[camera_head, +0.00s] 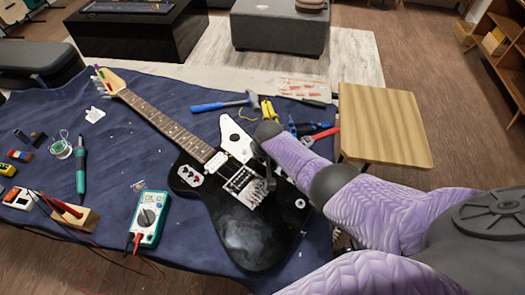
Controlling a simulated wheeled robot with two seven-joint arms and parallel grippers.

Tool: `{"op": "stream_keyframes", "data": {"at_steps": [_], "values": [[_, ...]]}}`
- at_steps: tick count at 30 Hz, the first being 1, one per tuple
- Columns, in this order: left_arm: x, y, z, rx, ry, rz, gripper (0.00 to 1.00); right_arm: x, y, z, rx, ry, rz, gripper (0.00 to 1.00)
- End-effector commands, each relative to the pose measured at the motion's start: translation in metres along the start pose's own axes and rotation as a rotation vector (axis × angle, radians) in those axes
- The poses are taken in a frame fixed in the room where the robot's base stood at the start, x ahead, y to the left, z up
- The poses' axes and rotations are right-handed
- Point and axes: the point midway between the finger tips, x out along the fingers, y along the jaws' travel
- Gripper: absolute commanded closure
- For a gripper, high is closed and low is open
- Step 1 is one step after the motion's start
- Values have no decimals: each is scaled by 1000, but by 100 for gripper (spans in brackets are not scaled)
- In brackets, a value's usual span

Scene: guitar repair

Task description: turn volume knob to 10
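A black electric guitar (243,232) lies on a dark blue cloth, its neck pointing to the upper left. A white plate (233,135) and a metal bridge (243,185) show on its body. My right arm comes in from the right, and my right gripper (270,180) is over the guitar body, just right of the bridge. The gripper is small and dark here, so I cannot tell whether it is open or touching anything. I cannot make out the volume knob; the wrist and gripper cover part of that area. My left gripper is out of view.
A green multimeter (149,218) lies left of the guitar body, with a green-handled tool (81,165) farther left. A hammer (222,103), pliers (310,129) and other tools lie behind the body. A wooden stool (385,125) stands at the right.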

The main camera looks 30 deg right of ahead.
Motion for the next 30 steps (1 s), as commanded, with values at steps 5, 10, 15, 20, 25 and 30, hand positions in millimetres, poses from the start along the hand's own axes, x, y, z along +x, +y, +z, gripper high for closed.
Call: {"op": "stream_keyframes", "data": {"at_steps": [5,10,15,20,25,30], "values": [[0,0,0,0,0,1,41,0,0,0,11,1,4,100],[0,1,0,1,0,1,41,0,0,0,12,1,5,100],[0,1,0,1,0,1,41,0,0,0,11,1,4,63],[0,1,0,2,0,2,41,0,0,0,11,0,4,31],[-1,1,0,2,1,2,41,0,0,0,11,0,5,31],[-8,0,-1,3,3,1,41,-7,0,-2,11,1,4,31]]}}
